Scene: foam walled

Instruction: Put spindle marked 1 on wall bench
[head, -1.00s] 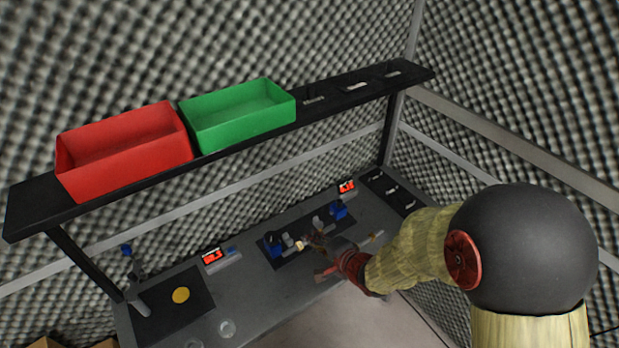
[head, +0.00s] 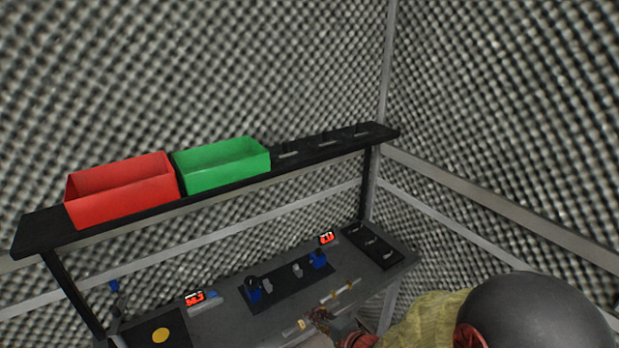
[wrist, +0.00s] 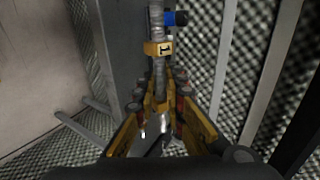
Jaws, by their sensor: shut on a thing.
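My gripper (head: 321,316) is low in the head view, at the front of the grey bench along the wall (head: 240,325). It is shut on a grey spindle with a yellow band (head: 303,325). In the wrist view, the spindle (wrist: 157,20) runs up from between the fingers (wrist: 158,100), and its yellow band (wrist: 158,49) shows a black 1. A blue part (wrist: 176,18) shows beside its upper end; I cannot tell whether it belongs to it. The fingers hide the gripped part.
Another rod (head: 338,292) appears to lie on the bench. A black plate with blue supports (head: 290,287), red displays (head: 194,297) and a black panel (head: 372,245) are behind. Red (head: 120,195) and green bins (head: 220,165) stand on the shelf above, with several small holders (head: 324,142).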

